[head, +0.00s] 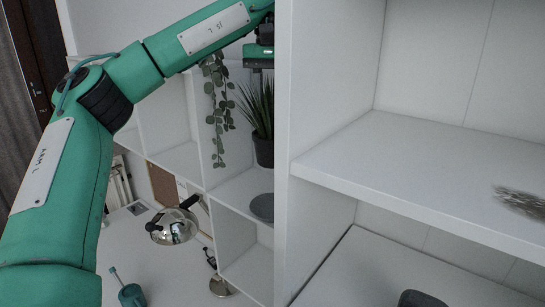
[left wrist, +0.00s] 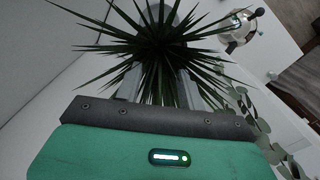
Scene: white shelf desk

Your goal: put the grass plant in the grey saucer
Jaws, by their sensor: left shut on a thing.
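The grass plant (head: 258,108), spiky and dark green in a dark pot, shows in the head view at the left edge of a white upright panel. It also fills the upper middle of the left wrist view (left wrist: 157,42). My left gripper (head: 259,57) is above it in the head view, partly cut off by the panel. In the left wrist view its fingers (left wrist: 158,84) reach under the leaves and are shut on the plant; the leaves hide the contact. The grey saucer (head: 263,207) lies on the white shelf below the pot, its right part hidden by the panel.
A trailing leafy plant (head: 217,105) hangs close left of the grass plant. The white upright panel (head: 322,90) stands just right of it. A shiny metal pot (head: 172,227) and a green bottle-like thing (head: 131,294) are lower left. A dark bristly thing (head: 522,201) lies on the right shelf.

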